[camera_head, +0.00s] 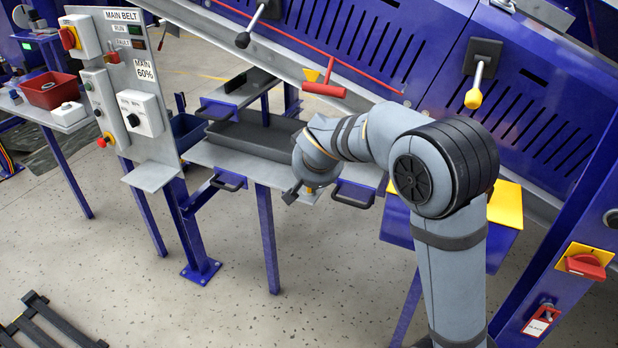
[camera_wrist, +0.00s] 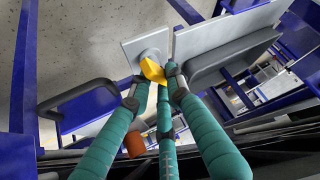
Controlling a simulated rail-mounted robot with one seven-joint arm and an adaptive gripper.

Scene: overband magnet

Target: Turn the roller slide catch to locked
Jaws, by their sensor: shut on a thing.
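The roller slide catch (camera_wrist: 153,70) is a small yellow knob on a round grey boss and a light grey plate (camera_wrist: 133,46), in the upper middle of the wrist view. My gripper (camera_wrist: 156,84) has teal fingers with dark tips on both sides of the yellow knob, and it is shut on it. The fingers hide part of the knob. In the head view my gripper (camera_head: 302,190) is at the front edge of the grey slide table (camera_head: 216,155), mostly hidden by my wrist. A bit of yellow (camera_head: 309,189) shows there.
Black pull handles (camera_head: 229,182) and (camera_head: 353,194) stick out beside my gripper. A dark grey tray (camera_head: 250,138) sits on the table. The control panel (camera_head: 133,97) stands left. A red T-handle (camera_head: 323,89) and a yellow-knobbed lever (camera_head: 474,97) are above.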

